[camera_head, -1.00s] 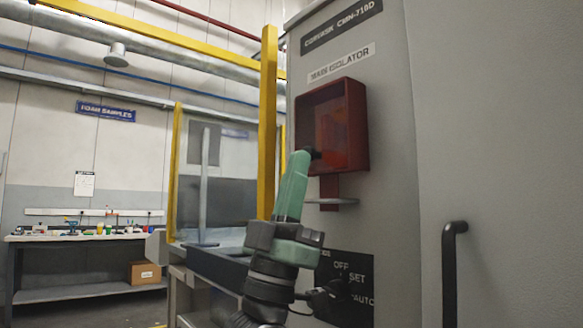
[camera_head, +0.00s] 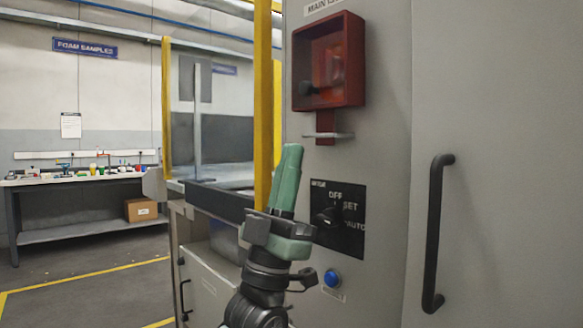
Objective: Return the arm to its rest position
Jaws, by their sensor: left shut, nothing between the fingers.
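My left gripper (camera_head: 291,150) is shut and empty, its green fingers pointing up in front of the grey cabinet (camera_head: 390,120). It is below and left of the red isolator box (camera_head: 355,60), apart from it. A dark knob (camera_head: 310,88) shows inside the box at its lower left. The left wrist and part of the arm rise from the bottom of the picture. My right gripper is not in view.
A mode switch panel (camera_head: 351,213) with a black knob and a blue button (camera_head: 332,278) are close to the right of my left wrist. A black door handle (camera_head: 434,235) juts out farther right. A yellow post (camera_head: 264,110) stands behind the gripper. Open floor (camera_head: 90,270) lies left.

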